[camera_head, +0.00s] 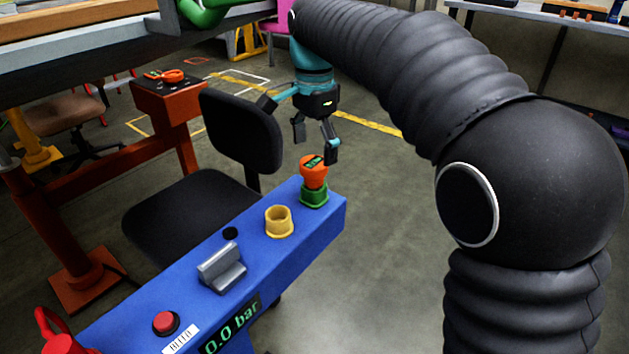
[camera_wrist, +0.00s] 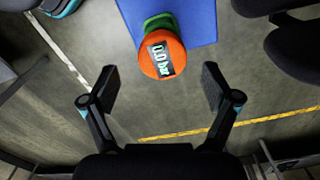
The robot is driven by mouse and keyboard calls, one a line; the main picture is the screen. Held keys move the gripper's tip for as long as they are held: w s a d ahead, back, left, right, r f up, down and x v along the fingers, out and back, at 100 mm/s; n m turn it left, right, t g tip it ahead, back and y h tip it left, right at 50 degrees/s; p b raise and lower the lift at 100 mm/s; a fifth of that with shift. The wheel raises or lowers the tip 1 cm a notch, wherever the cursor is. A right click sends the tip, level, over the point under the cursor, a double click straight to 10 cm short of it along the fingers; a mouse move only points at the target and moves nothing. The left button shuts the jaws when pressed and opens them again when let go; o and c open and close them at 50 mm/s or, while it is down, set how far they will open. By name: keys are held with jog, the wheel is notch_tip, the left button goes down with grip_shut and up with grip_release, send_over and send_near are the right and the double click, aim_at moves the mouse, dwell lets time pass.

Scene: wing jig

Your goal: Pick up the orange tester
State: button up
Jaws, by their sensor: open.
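The orange tester (camera_head: 313,170) stands upright in a green holder (camera_head: 314,196) at the far right end of a blue console (camera_head: 180,290). A small dark display with green characters is on its top. In the wrist view the tester (camera_wrist: 162,56) lies ahead of the fingers, near the top middle, with its display reading "0.0 bar". My gripper (camera_head: 315,150) hangs over the end of the console, just above and beside the tester. In the wrist view my gripper (camera_wrist: 155,92) is open and empty, its two fingers spread wider than the tester.
An empty yellow holder (camera_head: 279,221), a grey metal bracket (camera_head: 222,268) and a red button (camera_head: 166,323) are on the console. A black chair (camera_head: 190,210) stands behind it. Another orange item (camera_head: 170,76) lies on a red stand at left.

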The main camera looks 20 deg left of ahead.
aim_at(314, 162)
jog(key=shift+w+f+b, duration=0.1)
jog(key=shift+f+b, duration=0.25)
jog(key=shift+f, duration=2.9)
jog(key=shift+c, duration=0.2)
jog(key=c, duration=1.2)
